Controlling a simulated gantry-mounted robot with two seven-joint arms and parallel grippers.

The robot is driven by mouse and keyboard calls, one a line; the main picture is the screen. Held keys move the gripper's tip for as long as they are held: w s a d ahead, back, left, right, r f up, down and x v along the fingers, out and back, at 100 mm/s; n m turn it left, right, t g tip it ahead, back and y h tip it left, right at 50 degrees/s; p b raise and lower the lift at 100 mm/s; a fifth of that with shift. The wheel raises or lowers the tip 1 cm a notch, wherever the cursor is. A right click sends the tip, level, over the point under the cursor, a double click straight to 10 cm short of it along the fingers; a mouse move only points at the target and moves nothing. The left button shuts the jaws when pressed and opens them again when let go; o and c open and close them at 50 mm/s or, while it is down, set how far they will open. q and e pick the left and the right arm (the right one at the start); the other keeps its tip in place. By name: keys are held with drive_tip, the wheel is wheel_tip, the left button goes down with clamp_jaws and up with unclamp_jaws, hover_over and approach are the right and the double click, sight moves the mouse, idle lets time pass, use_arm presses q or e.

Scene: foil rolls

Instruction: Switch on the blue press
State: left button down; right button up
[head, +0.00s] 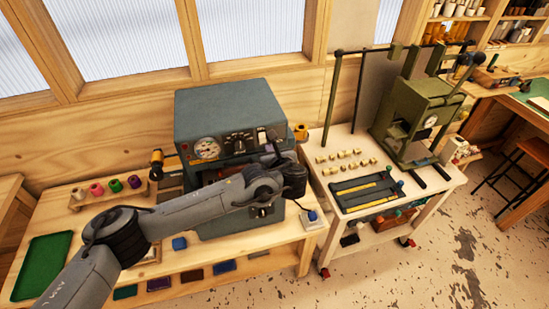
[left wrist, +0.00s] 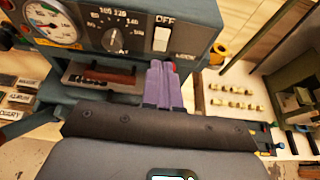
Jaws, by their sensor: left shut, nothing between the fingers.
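The blue-grey press (head: 228,104) stands on the wooden bench, its front panel carrying a gauge, a dial and a switch. In the left wrist view, the white switch (left wrist: 161,38) sits on the panel right of the black dial (left wrist: 115,39), with the word OFF above it. My left gripper (left wrist: 161,67) is shut and empty, its purple fingertips just below the switch in that view. A gap or contact cannot be told. In the head view my left gripper (head: 274,150) is in front of the press's right side, largely hidden by its wrist. My right gripper is not in view.
A white cart (head: 340,160) with small brass pieces stands right of the press, holding a green press (head: 415,105). A green tray (head: 42,266) and coloured foil rolls (head: 115,186) are on the bench at left. A boxed button (head: 311,216) sits at the bench's right end.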

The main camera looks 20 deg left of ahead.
use_arm(q)
drive_tip(key=v, duration=0.5)
drive_tip(key=shift+s+d+r+b, duration=0.1)
drive_tip(key=shift+s+d+b, duration=0.15)
drive_tip(key=shift+b, duration=0.05)
